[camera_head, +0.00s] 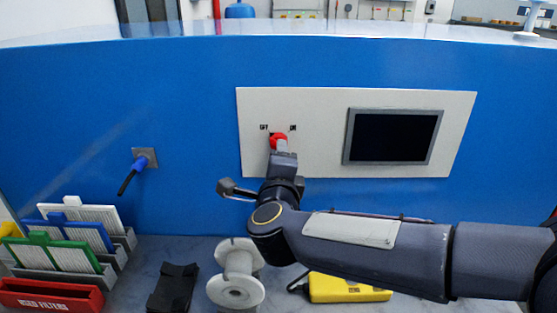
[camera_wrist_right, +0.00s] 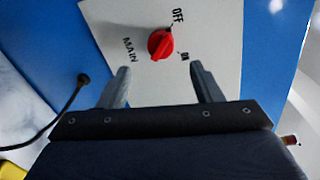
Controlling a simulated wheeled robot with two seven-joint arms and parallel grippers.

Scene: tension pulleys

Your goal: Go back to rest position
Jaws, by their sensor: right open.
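My right arm comes in from the right in the head view, and my right gripper (camera_head: 281,150) is in front of the red knob (camera_head: 278,141). The knob is on a light panel (camera_head: 300,108) with OFF and ON marks. In the right wrist view the right gripper (camera_wrist_right: 160,68) is open and empty. There the red knob (camera_wrist_right: 160,44) shows just beyond the gap between the fingertips, apart from both fingers. OFF, ON and MAIN are printed around it. I cannot tell which mark the knob points to. My left gripper is in neither view.
A dark screen (camera_head: 393,136) is on the panel's right. Below are filters (camera_head: 68,238), a red bin (camera_head: 50,295), a black holder (camera_head: 173,288), a white spool (camera_head: 236,291) and a yellow device (camera_head: 347,288), partly under my arm.

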